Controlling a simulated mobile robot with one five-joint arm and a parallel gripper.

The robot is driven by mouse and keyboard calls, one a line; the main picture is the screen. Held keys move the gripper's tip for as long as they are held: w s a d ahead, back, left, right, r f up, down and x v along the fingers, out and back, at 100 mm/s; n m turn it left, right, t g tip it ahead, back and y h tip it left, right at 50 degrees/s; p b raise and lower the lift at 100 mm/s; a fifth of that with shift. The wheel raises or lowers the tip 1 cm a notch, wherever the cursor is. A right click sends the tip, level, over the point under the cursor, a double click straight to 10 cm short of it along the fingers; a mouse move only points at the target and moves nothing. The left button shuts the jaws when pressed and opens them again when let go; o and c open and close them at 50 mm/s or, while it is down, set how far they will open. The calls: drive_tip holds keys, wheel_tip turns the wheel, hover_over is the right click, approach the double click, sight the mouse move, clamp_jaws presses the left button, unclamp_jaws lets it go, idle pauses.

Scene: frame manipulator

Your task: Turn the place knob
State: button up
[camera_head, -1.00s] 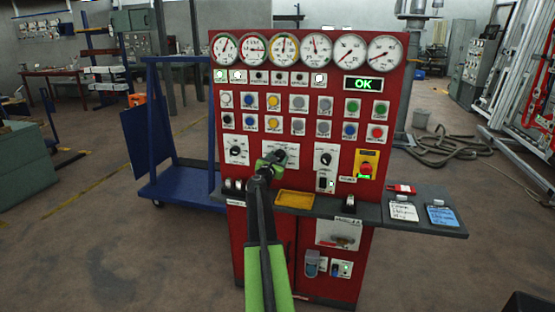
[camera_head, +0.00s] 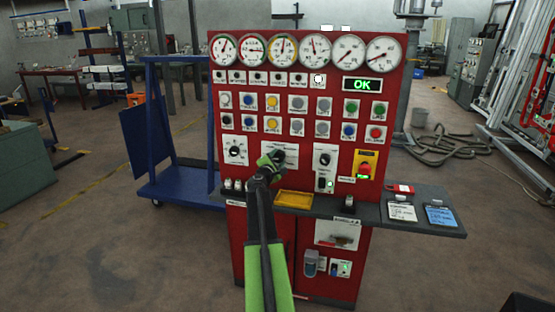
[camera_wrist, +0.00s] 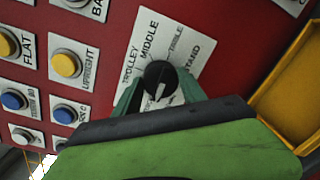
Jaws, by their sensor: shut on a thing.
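The place knob is a round black knob (camera_wrist: 158,76) with a pale pointer mark, on a white plate (camera_wrist: 203,38) marked TROLLEY, MIDDLE, a partly unreadable word and one ending in TAND. In the head view the plate (camera_head: 288,147) is on the red panel. My green gripper (camera_wrist: 160,92) is shut on the knob, with a dark green finger on each side. In the head view my gripper (camera_head: 274,158) covers part of the knob. I cannot tell which label the pointer faces.
Other knobs flank the plate: a left one (camera_head: 236,150) and a right one (camera_head: 325,158). A red emergency button (camera_head: 365,170) is farther right. A yellow tray (camera_head: 294,200) sits on the grey shelf (camera_head: 375,209) below. Rows of coloured buttons are above.

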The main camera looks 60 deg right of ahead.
drive_tip(key=m, duration=0.4)
drive_tip(key=shift+f, duration=0.1)
drive_tip(key=shift+s+m, duration=0.1)
drive_tip(key=shift+m, duration=2.3)
drive_tip(key=o, duration=1.4)
drive_tip(key=shift+t, duration=0.4)
drive_tip(key=shift+c, duration=0.2)
drive_tip(key=p+v, duration=0.1)
drive_tip(key=v, duration=1.6)
drive_tip(key=shift+a+r, duration=0.25)
drive_tip(key=shift+r, duration=0.1)
